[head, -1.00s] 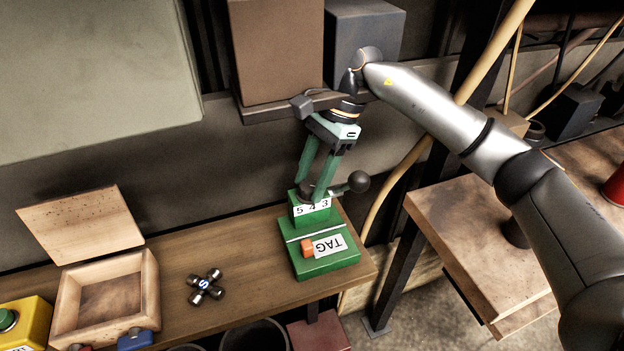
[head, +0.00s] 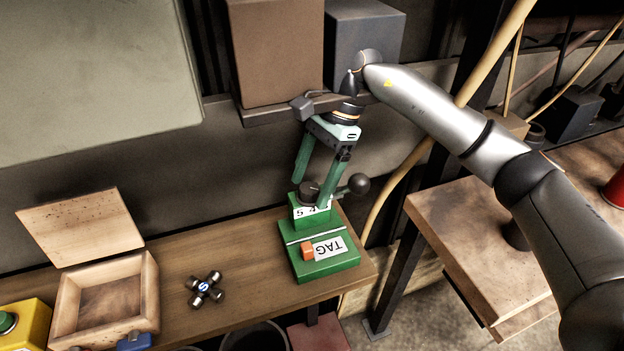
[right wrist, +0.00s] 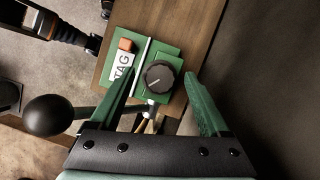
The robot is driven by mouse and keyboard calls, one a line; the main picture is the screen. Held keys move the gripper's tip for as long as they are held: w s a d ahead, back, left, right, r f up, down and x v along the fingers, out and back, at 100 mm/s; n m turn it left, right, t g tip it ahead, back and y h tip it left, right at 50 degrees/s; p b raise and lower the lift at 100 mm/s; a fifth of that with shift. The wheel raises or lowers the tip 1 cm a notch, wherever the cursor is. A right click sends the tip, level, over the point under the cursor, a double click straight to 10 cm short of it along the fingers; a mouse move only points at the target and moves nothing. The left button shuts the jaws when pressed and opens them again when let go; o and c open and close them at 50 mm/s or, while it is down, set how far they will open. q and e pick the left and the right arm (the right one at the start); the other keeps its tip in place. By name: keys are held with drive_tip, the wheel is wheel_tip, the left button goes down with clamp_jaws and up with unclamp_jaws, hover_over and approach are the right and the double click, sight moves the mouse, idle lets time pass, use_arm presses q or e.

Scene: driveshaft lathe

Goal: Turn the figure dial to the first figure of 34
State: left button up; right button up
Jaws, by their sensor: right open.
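The green stamping device (head: 322,262) stands on the wooden bench, with a white card marked TAG and an orange block on its base. Its dark round dial (head: 309,190) sits on top and also shows in the right wrist view (right wrist: 159,77), with a pale pointer line. The figure strip (head: 312,212) below the dial is partly covered by a finger; a 5 shows at its left, the rest is unclear. My right gripper (head: 312,183) is open, its green fingers apart on either side of the dial. My left gripper is out of view.
A lever with a dark ball (head: 358,183) sticks out at the device's right, close to a finger. An open wooden box (head: 105,300) and a cross-shaped metal part (head: 205,288) lie left on the bench. A shelf with boxes (head: 275,55) is behind.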

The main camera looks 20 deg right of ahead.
drive_tip(key=v, duration=1.2)
drive_tip(key=shift+r, duration=0.2)
